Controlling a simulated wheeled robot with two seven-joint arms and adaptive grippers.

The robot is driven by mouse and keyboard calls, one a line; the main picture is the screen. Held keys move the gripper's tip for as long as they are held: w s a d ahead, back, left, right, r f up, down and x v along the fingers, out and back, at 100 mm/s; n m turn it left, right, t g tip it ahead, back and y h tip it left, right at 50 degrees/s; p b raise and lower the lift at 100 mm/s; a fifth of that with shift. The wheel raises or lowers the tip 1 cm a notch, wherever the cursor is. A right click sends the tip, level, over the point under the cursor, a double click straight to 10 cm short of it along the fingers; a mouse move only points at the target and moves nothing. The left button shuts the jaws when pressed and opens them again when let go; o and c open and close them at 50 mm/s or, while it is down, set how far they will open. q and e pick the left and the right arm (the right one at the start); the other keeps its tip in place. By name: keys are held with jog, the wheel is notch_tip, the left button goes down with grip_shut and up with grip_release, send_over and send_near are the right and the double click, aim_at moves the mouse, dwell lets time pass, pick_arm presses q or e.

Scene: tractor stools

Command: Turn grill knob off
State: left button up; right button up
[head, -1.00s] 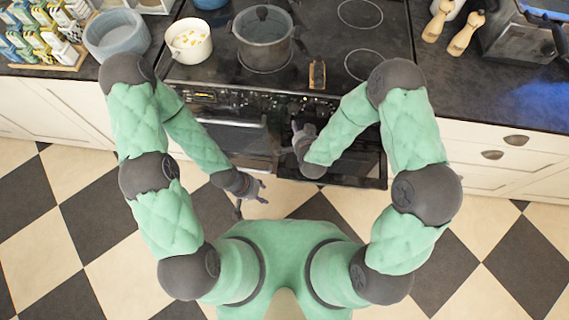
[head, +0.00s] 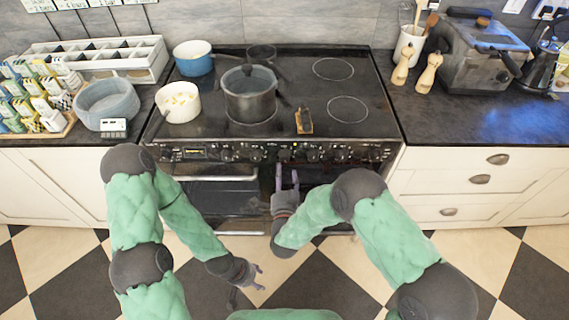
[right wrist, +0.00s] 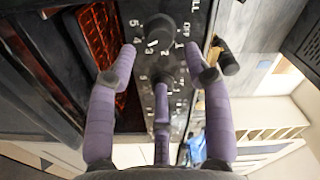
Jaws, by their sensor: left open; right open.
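The black cooker's control panel (head: 225,154) carries a row of knobs. In the right wrist view one black knob (right wrist: 160,30) has a white mark at its lower left, near the printed 3; an OFF label is to its right. A second knob (right wrist: 160,76) is partly covered by the middle finger. I cannot tell which is the grill knob. My right gripper (head: 287,168) is open just below the panel; it also shows in the right wrist view (right wrist: 160,48), fingers spread either side of the panel. I cannot tell whether it touches a knob. My left gripper (head: 256,277) is open and empty, low before the cooker.
A red-orange glowing grid (right wrist: 100,45) shows inside the cooker. On the hob stand a lidded grey pot (head: 249,100), a cream pot (head: 178,103), a blue pot (head: 193,62) and a small brown object (head: 304,121). Worktops flank the cooker.

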aim_at(284, 160)
jog(key=shift+w+b, duration=0.55)
jog(key=shift+w, duration=2.75)
jog(key=c, duration=0.8)
